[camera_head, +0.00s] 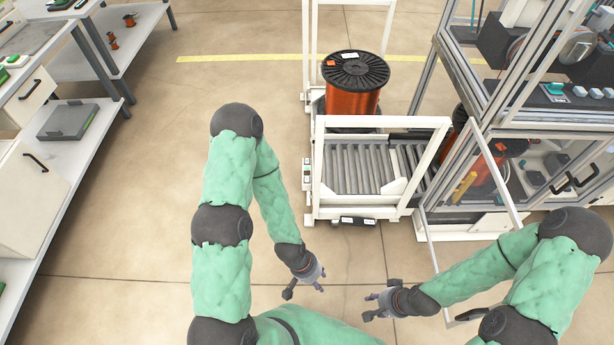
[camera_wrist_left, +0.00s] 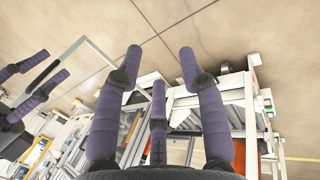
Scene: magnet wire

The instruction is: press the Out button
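A small control box (camera_head: 307,174) with tiny buttons is mounted on the left post of the white roller conveyor frame (camera_head: 318,150). Its labels are too small to read, so I cannot tell which button is Out. The box seems to show at the right of the left wrist view (camera_wrist_left: 265,104). My left gripper (camera_head: 305,290) is open and empty, in front of the conveyor and nearer to me than the box. Its spread fingers show in the left wrist view (camera_wrist_left: 160,60). My right gripper (camera_head: 369,306) is open and empty, to the right of the left one.
A copper wire spool (camera_head: 352,85) with a black flange stands behind the rollers (camera_head: 358,170). A glazed machine cabinet (camera_head: 540,115) with a white-framed door (camera_head: 490,175) is on the right. Shelved benches (camera_head: 60,160) line the left. The floor between (camera_head: 130,220) is free.

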